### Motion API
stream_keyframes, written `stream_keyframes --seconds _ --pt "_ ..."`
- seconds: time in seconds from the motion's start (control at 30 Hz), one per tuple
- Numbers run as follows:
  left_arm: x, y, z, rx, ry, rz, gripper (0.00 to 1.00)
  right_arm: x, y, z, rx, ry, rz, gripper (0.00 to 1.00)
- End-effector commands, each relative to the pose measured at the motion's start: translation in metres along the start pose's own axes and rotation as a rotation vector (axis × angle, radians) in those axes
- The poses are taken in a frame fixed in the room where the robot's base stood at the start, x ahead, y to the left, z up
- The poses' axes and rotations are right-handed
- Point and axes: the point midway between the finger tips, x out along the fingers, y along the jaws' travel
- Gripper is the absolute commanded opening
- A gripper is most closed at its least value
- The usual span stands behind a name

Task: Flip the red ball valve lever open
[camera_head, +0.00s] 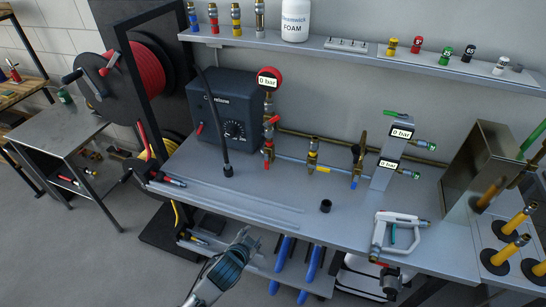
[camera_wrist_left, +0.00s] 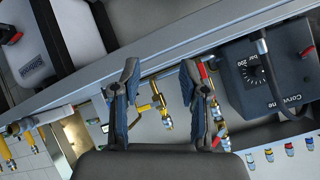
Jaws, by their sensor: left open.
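A red lever (camera_head: 268,145) sits on the upright brass valve pipe below the round red gauge (camera_head: 268,79), at the back of the grey bench in the head view. In the left wrist view, red parts of a valve (camera_wrist_left: 202,70) show beside my right-hand finger, which partly hides them. My left gripper (camera_head: 246,239) is at the bench's front edge, well short of the valve and apart from it. In the left wrist view its two fingers (camera_wrist_left: 158,80) are spread with nothing held between them. My right gripper is not in view.
A dark blue control box (camera_head: 236,104) with a hose stands left of the valve. A small black cylinder (camera_head: 325,205) and a white-framed tool (camera_head: 400,228) are on the bench (camera_head: 270,190). A grey gauge block (camera_head: 391,155) stands to the right.

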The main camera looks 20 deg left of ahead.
Motion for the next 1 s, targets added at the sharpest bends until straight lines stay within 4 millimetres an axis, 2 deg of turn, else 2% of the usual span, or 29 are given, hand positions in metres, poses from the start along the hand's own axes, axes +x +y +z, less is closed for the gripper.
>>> stream_keyframes --seconds 0.03,0.2,0.33,0.4,0.57,0.77,1.0 --pt "-0.001 -0.021 -0.034 0.045 0.077 -0.047 0.44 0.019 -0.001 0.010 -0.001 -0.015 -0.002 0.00" --pt "-0.019 -0.088 -0.144 0.191 0.318 -0.210 0.44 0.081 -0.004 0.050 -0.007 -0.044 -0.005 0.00" --pt "-0.041 -0.123 -0.197 0.266 0.431 -0.304 0.44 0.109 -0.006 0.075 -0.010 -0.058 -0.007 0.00" --pt "-0.050 -0.134 -0.213 0.288 0.466 -0.335 0.44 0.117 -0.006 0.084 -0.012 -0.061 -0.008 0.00" --pt "-0.051 -0.144 -0.228 0.304 0.492 -0.358 0.44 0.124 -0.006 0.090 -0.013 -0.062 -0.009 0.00" --pt "-0.023 -0.153 -0.244 0.301 0.490 -0.358 0.44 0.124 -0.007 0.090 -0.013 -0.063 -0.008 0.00" --pt "0.025 -0.168 -0.274 0.301 0.489 -0.358 0.44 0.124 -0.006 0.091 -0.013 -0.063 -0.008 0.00"
